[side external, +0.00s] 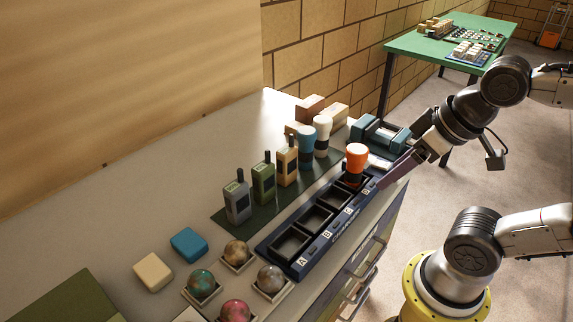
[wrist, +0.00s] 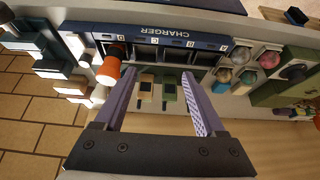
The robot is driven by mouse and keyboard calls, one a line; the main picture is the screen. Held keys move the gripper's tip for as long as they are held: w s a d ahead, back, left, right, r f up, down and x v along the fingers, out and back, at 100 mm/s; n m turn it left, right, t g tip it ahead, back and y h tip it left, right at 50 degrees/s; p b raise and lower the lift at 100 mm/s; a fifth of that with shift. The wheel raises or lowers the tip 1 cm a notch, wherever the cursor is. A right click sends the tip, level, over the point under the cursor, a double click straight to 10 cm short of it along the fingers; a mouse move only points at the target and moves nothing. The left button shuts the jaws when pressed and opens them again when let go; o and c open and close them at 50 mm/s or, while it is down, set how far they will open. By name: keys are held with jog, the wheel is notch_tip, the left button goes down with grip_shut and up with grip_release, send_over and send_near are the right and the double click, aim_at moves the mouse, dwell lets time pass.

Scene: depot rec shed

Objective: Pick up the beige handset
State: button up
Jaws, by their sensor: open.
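The beige handset (side external: 287,166) stands upright with a dark antenna at the far end of a row of handsets on a dark green mat (side external: 233,217). The green handset (side external: 263,184) and grey handset (side external: 237,203) stand nearer the camera. My gripper (side external: 393,172) is open and empty, to the right of the row and beside the charger's far end, apart from the beige handset. In the wrist view my gripper (wrist: 158,80) has its fingers spread, with the beige handset (wrist: 146,84) and green handset (wrist: 169,91) showing between them, farther off.
A dark charger (side external: 293,265) with several slots lies along the bench front; an orange-topped torch (side external: 356,160) stands in its far slot, near my fingers. Blue-topped (side external: 308,138) and white-topped (side external: 323,130) torches stand just behind the beige handset. Balls (side external: 202,284) occupy the near end.

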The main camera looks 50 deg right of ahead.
jog(key=shift+o, duration=0.4)
dwell(0.3)
jog(key=w+r+m+g, duration=0.2)
jog(key=w+r+m, duration=0.8)
jog(key=w+m, duration=0.3)
jog(key=m+g, duration=0.3)
jog(key=m, duration=0.2)
send_over(286, 148)
notch_tip(286, 148, down, 7)
jog(key=shift+g, duration=0.3)
notch_tip(286, 148, down, 11)
jog(key=shift+r, duration=0.2)
jog(key=shift+s+a+f, duration=0.1)
jog(key=shift+f, duration=1.4)
jog(key=shift+s+f, duration=0.1)
jog(key=shift+f, duration=1.4)
